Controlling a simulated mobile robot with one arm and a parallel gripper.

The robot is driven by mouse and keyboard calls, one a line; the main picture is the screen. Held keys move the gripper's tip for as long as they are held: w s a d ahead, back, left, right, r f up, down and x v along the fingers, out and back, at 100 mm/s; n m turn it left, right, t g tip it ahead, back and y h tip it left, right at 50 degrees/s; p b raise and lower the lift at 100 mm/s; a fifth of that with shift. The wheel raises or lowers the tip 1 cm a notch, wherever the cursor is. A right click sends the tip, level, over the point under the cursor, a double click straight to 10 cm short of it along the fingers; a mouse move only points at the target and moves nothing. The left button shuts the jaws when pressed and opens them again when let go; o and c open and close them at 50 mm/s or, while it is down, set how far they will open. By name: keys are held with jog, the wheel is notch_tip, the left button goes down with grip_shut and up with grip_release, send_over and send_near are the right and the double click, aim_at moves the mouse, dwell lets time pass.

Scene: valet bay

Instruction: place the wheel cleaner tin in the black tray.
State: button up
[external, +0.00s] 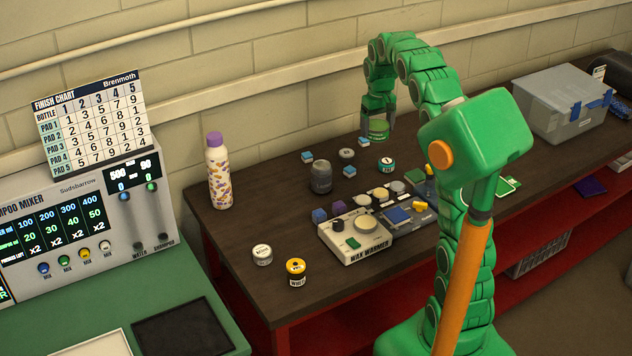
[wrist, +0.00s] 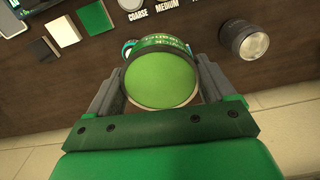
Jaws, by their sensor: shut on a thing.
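My gripper (external: 378,121) is shut on a green tin (external: 376,129), held in the air above the back of the brown bench. In the wrist view the tin's green round lid (wrist: 160,78) faces the camera between the fingers; its side lettering is only partly visible. A yellow-lidded tin (external: 296,272) and a white-lidded tin (external: 262,254) stand at the bench's front left. I cannot read their labels surely, nor tell which tin is the wheel cleaner. The black tray (external: 183,330) lies on the green counter at the lower left, empty and far from my gripper.
A pale tray (external: 95,345) lies beside the black tray. A wax warmer (external: 355,237) stands mid-bench. A dark jar (external: 320,177), a teal tin (external: 386,163) and small blocks are near it. A tall patterned bottle (external: 218,172) stands at the back left. A clear bin (external: 562,103) is at right.

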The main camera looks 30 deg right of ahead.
jog(key=a+n, duration=0.5)
jog(key=a, duration=1.9)
jog(key=s+a+n, duration=0.2)
jog(key=s+a, duration=0.2)
jog(key=a, duration=0.6)
jog(key=s+a+n, duration=0.2)
jog(key=s+a, duration=0.3)
jog(key=a, duration=0.5)
jog(key=s+a+n, duration=0.6)
jog(key=s+a, duration=1.3)
notch_tip(320, 180, down, 14)
jog(key=w+a+f, duration=0.2)
jog(key=a+f, duration=0.1)
jog(key=w+a+f, duration=0.5)
jog(key=a+f, duration=0.1)
jog(key=a, duration=0.1)
jog(key=shift+w+a, duration=0.1)
jog(key=shift+w, duration=0.15)
jog(key=shift+w+a+f, duration=0.35)
jog(key=shift+a+f, duration=0.1)
jog(key=shift+f, duration=1.75)
